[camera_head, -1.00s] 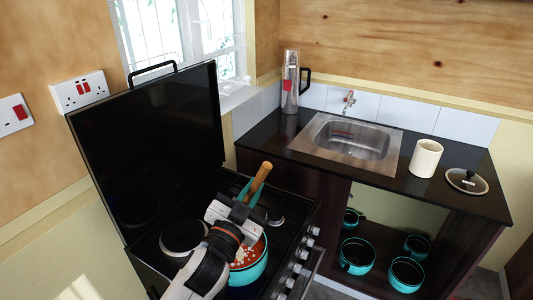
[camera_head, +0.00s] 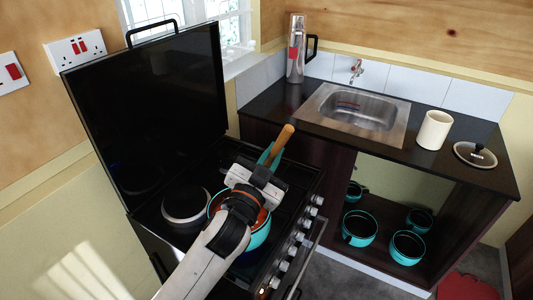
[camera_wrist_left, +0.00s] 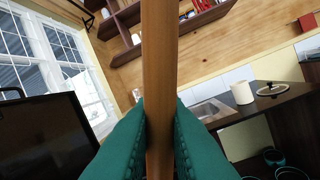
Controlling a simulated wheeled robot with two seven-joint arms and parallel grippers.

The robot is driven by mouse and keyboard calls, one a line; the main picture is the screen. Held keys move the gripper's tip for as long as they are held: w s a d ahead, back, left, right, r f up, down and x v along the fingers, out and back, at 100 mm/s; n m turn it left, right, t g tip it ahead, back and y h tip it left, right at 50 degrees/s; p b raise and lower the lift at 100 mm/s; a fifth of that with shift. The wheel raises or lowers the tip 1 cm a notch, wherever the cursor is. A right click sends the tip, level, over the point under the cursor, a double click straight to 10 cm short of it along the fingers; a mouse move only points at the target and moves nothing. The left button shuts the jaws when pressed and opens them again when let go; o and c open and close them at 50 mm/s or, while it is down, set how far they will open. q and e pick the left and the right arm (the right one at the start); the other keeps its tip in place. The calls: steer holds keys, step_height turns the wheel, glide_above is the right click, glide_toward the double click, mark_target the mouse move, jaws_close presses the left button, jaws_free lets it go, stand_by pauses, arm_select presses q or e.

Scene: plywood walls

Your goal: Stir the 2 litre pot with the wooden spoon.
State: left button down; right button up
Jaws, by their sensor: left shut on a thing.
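The 2 litre pot (camera_head: 261,238) looks to be the teal one on the cooker, with red-orange contents showing inside. My left arm and gripper cover much of it. My left gripper (camera_head: 267,163) is shut on the wooden spoon (camera_head: 283,141) above the pot. The spoon's handle leans up and to the right; its lower end is hidden. In the left wrist view the teal fingertips (camera_wrist_left: 159,125) press on both sides of the spoon's handle (camera_wrist_left: 159,60). My right gripper is not in view.
The raised black cooker lid (camera_head: 150,110) stands behind the hob. A bare hotplate (camera_head: 186,204) is left of the pot. Right are a sink (camera_head: 355,108), flask (camera_head: 296,50), cream mug (camera_head: 434,130) and glass lid (camera_head: 475,155). Several teal pots (camera_head: 359,228) sit on the shelf below.

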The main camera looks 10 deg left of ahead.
arm_select(q)
step_height(320, 180, down, 10)
steer(key=w+a+b, duration=0.1)
steer(key=a+b, duration=0.1)
steer(key=b, duration=0.5)
steer(key=shift+a+f, duration=0.2)
steer(key=shift+a, duration=0.2)
stand_by(0.4)
